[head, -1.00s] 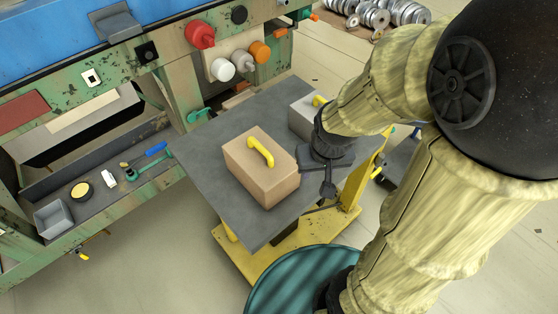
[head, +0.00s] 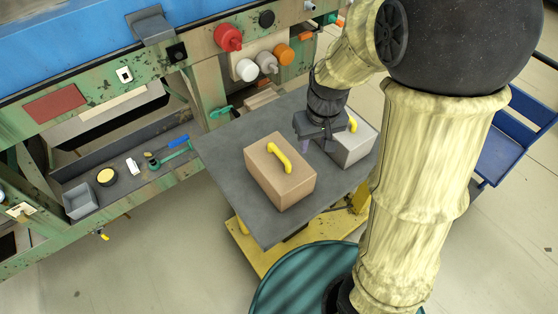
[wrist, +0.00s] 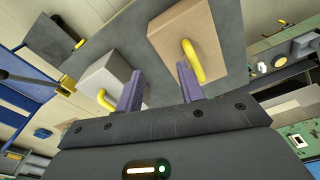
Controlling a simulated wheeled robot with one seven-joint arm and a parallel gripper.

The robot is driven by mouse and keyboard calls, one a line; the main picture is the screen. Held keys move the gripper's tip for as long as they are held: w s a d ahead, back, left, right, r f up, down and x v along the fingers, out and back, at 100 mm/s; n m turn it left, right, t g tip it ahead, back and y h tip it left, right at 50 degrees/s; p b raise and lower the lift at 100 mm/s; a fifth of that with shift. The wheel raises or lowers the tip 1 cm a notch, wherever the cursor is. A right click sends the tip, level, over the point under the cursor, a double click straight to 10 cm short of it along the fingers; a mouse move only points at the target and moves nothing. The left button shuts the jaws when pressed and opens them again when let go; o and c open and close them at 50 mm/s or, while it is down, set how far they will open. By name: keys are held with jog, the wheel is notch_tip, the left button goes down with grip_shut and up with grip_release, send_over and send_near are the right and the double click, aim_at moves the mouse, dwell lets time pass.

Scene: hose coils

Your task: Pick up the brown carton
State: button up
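The brown carton (head: 278,186) stands on a dark grey table top, with a yellow handle (head: 280,158) arched on its upper face. In the wrist view the brown carton (wrist: 188,38) is at upper centre right, its yellow handle (wrist: 193,62) facing the camera. My gripper (head: 318,143) is above the table, behind and right of the carton, between it and a grey-white box (head: 352,145). In the wrist view my gripper (wrist: 160,85) has its two purple fingers spread apart with nothing between them. It does not touch the carton's handle.
The grey-white box, also with a yellow handle (wrist: 106,100), stands close to my gripper. The table top (head: 228,165) sits on a yellow frame. A green workbench (head: 205,90) with red, white and orange knobs is behind left. A blue cart (head: 510,140) is at right.

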jog(key=w+a+r+n+g+p, duration=0.1)
jog(key=w+a+r+n+p, duration=0.2)
jog(key=a, duration=0.5)
notch_tip(320, 180, up, 3)
jog(key=w+p, duration=0.1)
jog(key=w, duration=0.1)
jog(key=shift+w+a+f+n+p, duration=0.2)
jog(key=shift+w+n+p, duration=0.1)
jog(key=shift+n, duration=0.1)
jog(key=p, duration=0.3)
send_over(279, 151)
notch_tip(279, 151, down, 11)
jog(key=shift+d+f, duration=0.1)
jog(key=shift+f, duration=0.5)
